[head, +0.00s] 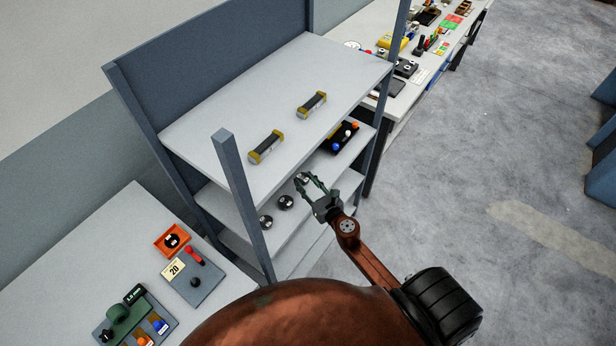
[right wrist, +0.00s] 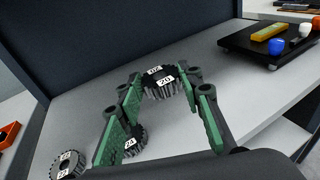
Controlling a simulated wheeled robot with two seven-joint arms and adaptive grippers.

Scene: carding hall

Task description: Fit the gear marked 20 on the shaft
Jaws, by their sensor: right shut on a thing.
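My right gripper (head: 308,187) is shut on the dark toothed gear marked 20 (right wrist: 160,83), at the middle shelf of the rack. In the right wrist view the gear sits between the green finger pads (right wrist: 163,104). I cannot tell whether it still touches the shelf. A gear marked 24 (right wrist: 132,142) and another gear (right wrist: 68,164) lie nearby on the shelf. On the left bench, a grey plate (head: 207,284) carries a card reading 20 (head: 174,269), a red-handled tool (head: 195,256) and a small dark round part (head: 195,282). I cannot clearly make out the shaft. My left gripper is out of view.
The rack's upper shelf (head: 225,128) is above the gripper, with a blue post (head: 243,200) to its left. A black box with coloured knobs (head: 341,137) stands farther along the middle shelf. An orange tray (head: 160,243) and a green device (head: 122,317) are on the left bench.

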